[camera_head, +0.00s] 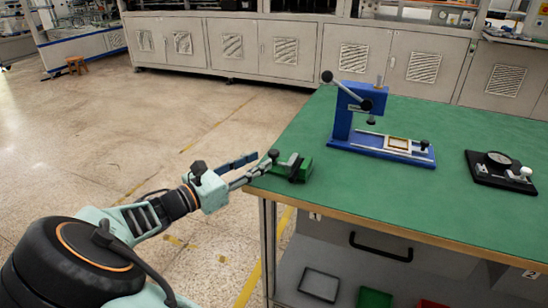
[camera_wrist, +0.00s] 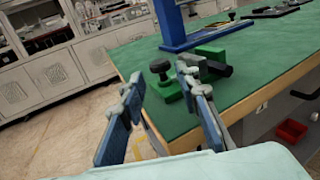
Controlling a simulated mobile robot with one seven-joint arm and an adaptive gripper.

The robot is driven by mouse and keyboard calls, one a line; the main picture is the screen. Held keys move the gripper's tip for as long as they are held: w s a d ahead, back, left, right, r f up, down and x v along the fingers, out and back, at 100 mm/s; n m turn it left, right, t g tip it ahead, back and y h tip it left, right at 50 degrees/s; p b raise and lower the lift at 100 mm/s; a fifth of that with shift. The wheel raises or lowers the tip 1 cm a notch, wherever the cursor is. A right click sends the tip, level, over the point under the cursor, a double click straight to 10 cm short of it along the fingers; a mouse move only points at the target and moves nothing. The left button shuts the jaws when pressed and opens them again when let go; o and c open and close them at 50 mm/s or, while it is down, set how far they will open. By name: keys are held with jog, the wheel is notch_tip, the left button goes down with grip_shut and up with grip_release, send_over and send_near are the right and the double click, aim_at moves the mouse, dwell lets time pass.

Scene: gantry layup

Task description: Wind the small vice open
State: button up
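The small vice (camera_head: 304,167) is green with dark jaws and sits at the left corner of the green table. Its black knob (camera_head: 272,154) faces my gripper. In the wrist view the vice (camera_wrist: 212,54) lies beyond the fingers, and its knob (camera_wrist: 159,67) shows in the gap between the fingertips. My gripper (camera_head: 261,160) points at the vice from the left, with its fingertips close to the knob. In the wrist view my gripper (camera_wrist: 160,76) has its two blue-grey fingers apart, with nothing held. I cannot tell whether a finger touches the knob or how far the jaws are apart.
A blue lever press (camera_head: 345,115) stands behind the vice on the table (camera_head: 455,215). A black base with a dial gauge (camera_head: 498,162) is at the right. A drawer handle (camera_head: 381,248) and small trays (camera_head: 319,285) are below the tabletop.

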aim_at(269, 156)
jog(key=b+x, duration=0.1)
jog(key=x, duration=0.5)
jog(key=shift+w+d, duration=0.1)
jog(key=shift+d, duration=0.05)
grip_shut()
